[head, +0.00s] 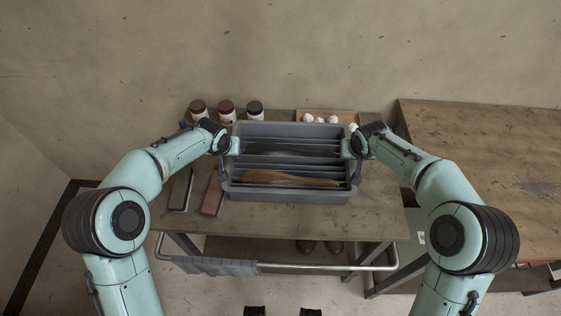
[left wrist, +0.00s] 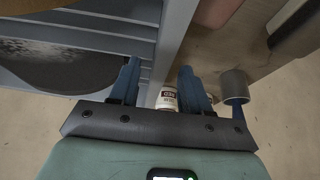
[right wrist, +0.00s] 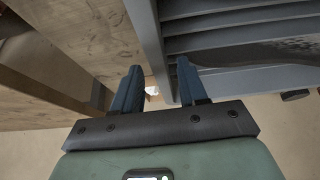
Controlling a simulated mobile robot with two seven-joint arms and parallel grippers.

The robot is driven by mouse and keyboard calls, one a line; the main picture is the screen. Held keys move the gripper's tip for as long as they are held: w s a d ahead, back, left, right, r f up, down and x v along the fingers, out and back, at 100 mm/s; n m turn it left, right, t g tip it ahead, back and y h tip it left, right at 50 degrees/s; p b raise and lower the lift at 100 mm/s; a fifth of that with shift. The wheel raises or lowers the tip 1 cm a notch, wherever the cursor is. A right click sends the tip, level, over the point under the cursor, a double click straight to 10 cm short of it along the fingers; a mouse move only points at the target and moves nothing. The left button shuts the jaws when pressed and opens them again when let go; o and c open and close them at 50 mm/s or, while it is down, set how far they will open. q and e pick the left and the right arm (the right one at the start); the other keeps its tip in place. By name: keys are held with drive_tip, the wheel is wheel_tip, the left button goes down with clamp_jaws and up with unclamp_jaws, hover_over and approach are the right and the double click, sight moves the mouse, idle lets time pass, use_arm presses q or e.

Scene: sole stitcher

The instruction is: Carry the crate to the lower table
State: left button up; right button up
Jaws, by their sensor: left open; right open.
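The grey crate (head: 290,196) stands on the wooden table in the middle of the head view. It has slots across it and holds a tan sole-shaped piece and a dark one. My left gripper (head: 232,146) is open at the crate's left side; in the left wrist view its fingers (left wrist: 158,85) straddle the crate's side wall (left wrist: 174,40). My right gripper (head: 350,148) is open at the right side; in the right wrist view its fingers (right wrist: 158,85) are on both sides of the crate's wall (right wrist: 148,40). The lower table (head: 480,160) is at the right.
Several jars (head: 226,110) stand behind the crate at the left. A tray (head: 320,116) with white balls is behind it at the right. A dark block (head: 181,190) and a reddish block (head: 212,195) lie left of the crate. A rail (head: 280,268) runs along the front. The right table's visible top is clear.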

drive_tip(key=shift+r, duration=0.15)
use_arm(q)
drive_tip(key=v, duration=1.2)
use_arm(e)
drive_tip(key=v, duration=1.1)
drive_tip(key=shift+s+r, duration=0.25)
drive_tip(key=shift+r, duration=0.05)
